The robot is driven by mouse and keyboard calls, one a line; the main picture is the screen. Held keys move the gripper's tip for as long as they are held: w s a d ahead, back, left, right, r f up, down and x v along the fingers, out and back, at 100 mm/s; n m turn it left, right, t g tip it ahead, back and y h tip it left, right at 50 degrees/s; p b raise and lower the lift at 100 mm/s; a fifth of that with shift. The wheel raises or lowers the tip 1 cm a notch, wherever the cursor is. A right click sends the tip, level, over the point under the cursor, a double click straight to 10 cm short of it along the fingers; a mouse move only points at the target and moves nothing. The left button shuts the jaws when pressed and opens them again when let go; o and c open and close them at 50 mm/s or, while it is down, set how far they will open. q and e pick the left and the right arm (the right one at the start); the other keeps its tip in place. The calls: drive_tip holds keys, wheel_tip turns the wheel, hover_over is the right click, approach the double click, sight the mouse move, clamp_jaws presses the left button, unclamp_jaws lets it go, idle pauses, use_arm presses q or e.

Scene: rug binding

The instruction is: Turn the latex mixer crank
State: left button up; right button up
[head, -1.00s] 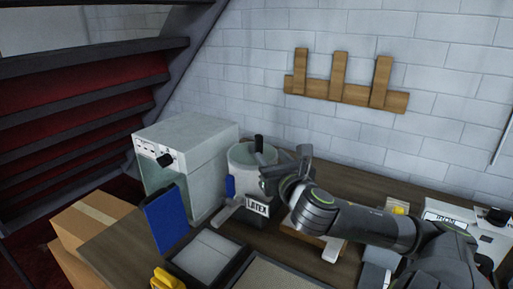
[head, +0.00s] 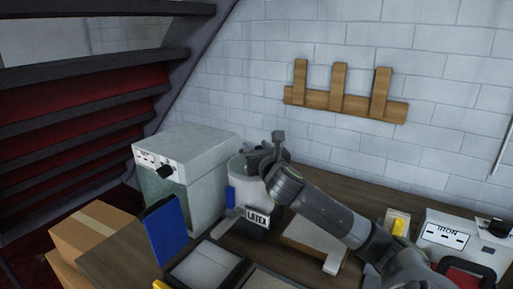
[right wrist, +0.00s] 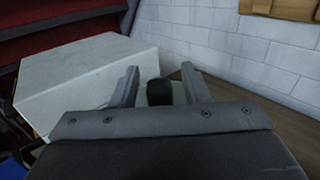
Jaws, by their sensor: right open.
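The latex mixer (head: 238,166) is a pale round drum behind a dark block with a white LATEX label (head: 258,217). In the right wrist view, the black crank knob (right wrist: 159,92) stands between the two spread fingers of my right gripper (right wrist: 158,88), with a gap on each side. The pale drum rim shows just behind the knob. The crank's arm is hidden. My left gripper is in neither view.
A white box-shaped machine (head: 190,150) with a black knob stands just left of the drum. A blue panel (head: 166,230) leans before it. Trays (head: 205,265) lie in front. A device labelled IRON (head: 455,240) is at the right. A white brick wall closes the back.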

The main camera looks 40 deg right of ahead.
clamp_jaws()
idle(0.3)
drive_tip(key=shift+a, duration=0.1)
drive_tip(key=m+g+h, duration=0.1)
drive_tip(key=m+g+h+p, duration=0.1)
drive_tip(key=a+m+g+h+p, duration=0.1)
drive_tip(key=h, duration=0.1)
drive_tip(key=shift+w, duration=0.35)
drive_tip(key=m+g+h+p, duration=0.1)
drive_tip(key=m+g, duration=0.1)
drive_tip(key=w+m+g+h+p, duration=0.1)
drive_tip(key=g+h+p, duration=0.1)
drive_tip(key=a+m+g+h+p, duration=0.1)
drive_tip(key=m+g+h, duration=0.1)
drive_tip(key=shift+w+r+m, duration=0.1)
drive_tip(key=shift+w+m, duration=0.1)
drive_tip(key=shift+m, duration=0.1)
drive_tip(key=m+g, duration=0.1)
drive_tip(key=g, duration=0.1)
drive_tip(key=m+g+h+p, duration=0.1)
drive_tip(key=g, duration=0.1)
drive_tip(key=shift+w, duration=0.35)
drive_tip(key=shift+w+m+g+h+p, duration=0.2)
drive_tip(key=shift+m+g, duration=0.6)
drive_tip(key=shift+g, duration=0.3)
drive_tip(key=shift+w+m+g+h+p, duration=0.1)
drive_tip(key=shift+w+m+g+p, duration=0.1)
drive_tip(key=shift+m+g, duration=0.75)
drive_tip(key=shift+g, duration=0.45)
